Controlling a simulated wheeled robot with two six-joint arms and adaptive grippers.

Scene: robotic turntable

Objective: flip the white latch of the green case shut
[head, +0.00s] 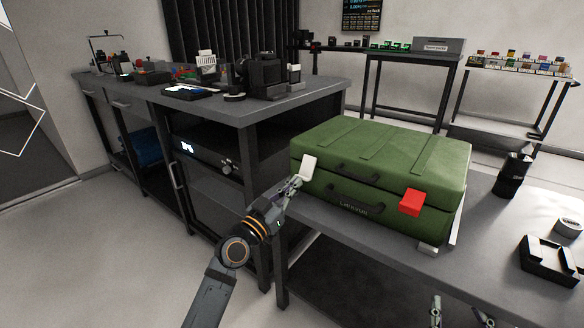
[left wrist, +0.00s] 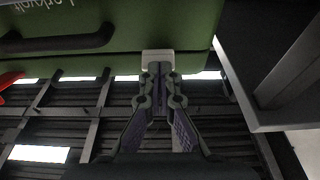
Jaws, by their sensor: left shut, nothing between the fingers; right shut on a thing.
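The green case (head: 385,155) lies flat and closed on the grey table, its handle side facing me. The white latch (head: 308,167) is at the left of its front; it looks tilted out from the case, but its exact angle is unclear. My left gripper (head: 298,181) is shut and empty, its tips right at the latch's lower end. In the left wrist view the white latch (left wrist: 158,57) is just ahead of the shut fingertips (left wrist: 157,70); contact cannot be made out. My right gripper (head: 460,312) shows only as fingertips, apart, at the bottom edge; its grip is cut off.
A red latch (head: 411,203) sticks out at the right of the case front. Dark handles (head: 357,190) lie between the latches. A dark cylinder (head: 513,174) and a black holder (head: 550,261) stand on the table at right. A grey workbench (head: 250,108) stands behind at left.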

